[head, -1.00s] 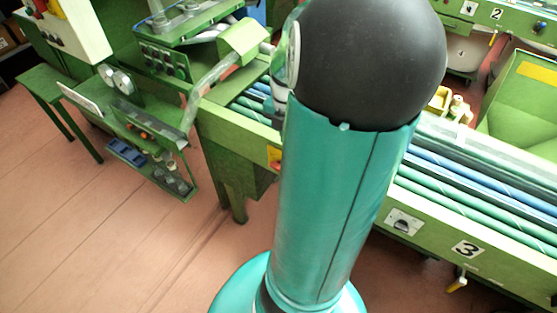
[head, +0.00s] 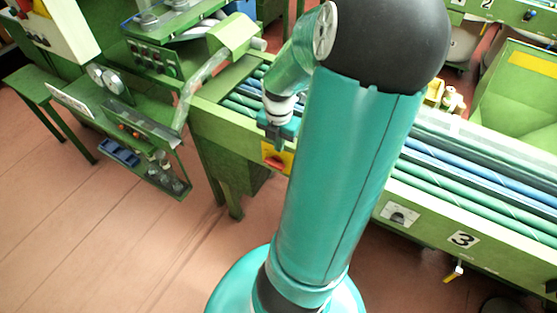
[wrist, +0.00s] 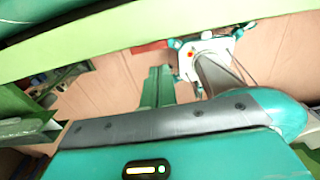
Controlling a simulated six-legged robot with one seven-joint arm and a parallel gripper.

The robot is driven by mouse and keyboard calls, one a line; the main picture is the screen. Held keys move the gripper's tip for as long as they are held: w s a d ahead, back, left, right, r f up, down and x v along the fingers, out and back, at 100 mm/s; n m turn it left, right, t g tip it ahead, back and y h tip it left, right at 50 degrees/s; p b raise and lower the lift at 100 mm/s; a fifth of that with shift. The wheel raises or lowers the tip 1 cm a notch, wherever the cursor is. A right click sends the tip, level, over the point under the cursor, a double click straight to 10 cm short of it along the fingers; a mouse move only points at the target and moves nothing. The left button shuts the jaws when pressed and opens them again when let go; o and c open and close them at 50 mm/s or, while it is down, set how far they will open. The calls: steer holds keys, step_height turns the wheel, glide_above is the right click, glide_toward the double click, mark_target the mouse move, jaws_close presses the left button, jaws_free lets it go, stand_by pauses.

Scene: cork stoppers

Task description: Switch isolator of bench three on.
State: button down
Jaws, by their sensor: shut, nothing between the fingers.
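The long green bench marked with a 3 plate (head: 463,240) runs from behind my arm to the lower right. On its front face, left of my arm in the head view, is a yellow and red isolator switch (head: 284,164). Its handle position is too small and partly covered to tell. My gripper (head: 279,140) points down just above and in front of it, shut and empty. I cannot tell whether it touches the switch. The wrist view shows no clear sight of the switch.
A green machine (head: 150,60) stands left. The floor (head: 120,230) in front is clear.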

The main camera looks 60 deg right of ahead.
mark_target(279, 167)
step_height(279, 167, down, 8)
steer(key=shift+w+f, duration=0.1)
steer(key=shift+f, duration=0.1)
